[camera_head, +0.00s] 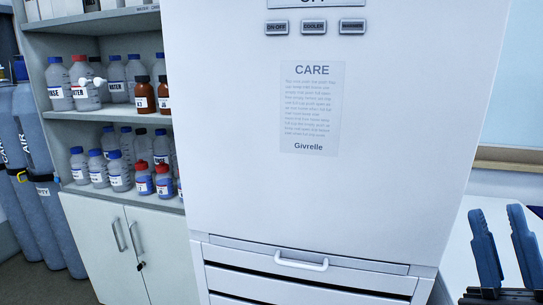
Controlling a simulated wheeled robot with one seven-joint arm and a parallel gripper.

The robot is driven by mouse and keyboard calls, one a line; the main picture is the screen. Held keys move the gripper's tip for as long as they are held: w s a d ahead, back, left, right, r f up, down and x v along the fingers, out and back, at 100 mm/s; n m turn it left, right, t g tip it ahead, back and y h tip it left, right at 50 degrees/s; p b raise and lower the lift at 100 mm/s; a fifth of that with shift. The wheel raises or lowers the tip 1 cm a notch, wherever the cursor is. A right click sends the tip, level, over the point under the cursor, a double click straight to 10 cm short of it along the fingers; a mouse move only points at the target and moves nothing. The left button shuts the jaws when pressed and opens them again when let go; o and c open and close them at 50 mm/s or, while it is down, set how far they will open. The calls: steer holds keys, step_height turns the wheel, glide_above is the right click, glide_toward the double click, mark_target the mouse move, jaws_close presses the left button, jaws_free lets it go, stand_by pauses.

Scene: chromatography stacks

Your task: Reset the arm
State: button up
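My gripper (496,213) is at the lower right of the head view. Its two blue fingers point up from a dark base at the bottom edge. The fingers stand apart with an empty gap between them, so it is open. The rest of my arm is outside the picture. The gripper appears in front of a white surface, to the right of a tall white cabinet (250,190); I see no contact with either.
The cabinet has buttons (313,27), a CARE notice (312,108) and a lower drawer handle (301,264). An open shelf (115,113) with several bottles stands left, above closed doors (110,240). Blue gas cylinders (40,190) stand far left.

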steer(key=s+a+f+m+g+h, duration=0.1)
steer(key=s+f+m+g+h, duration=0.1)
steer(key=s+f+m+g, duration=0.4)
steer(key=s+a+f+m+g+h, duration=0.1)
steer(key=s+f+m+g, duration=0.6)
steer(key=s+f, duration=1)
steer(key=shift+s+a+f+m+g+h, duration=0.2)
steer(key=shift+s+a+m+g+h, duration=0.15)
steer(key=shift+s+m+h, duration=0.6)
steer(key=shift+s+n, duration=0.25)
steer(key=shift+n, duration=0.1)
stand_by(1.2)
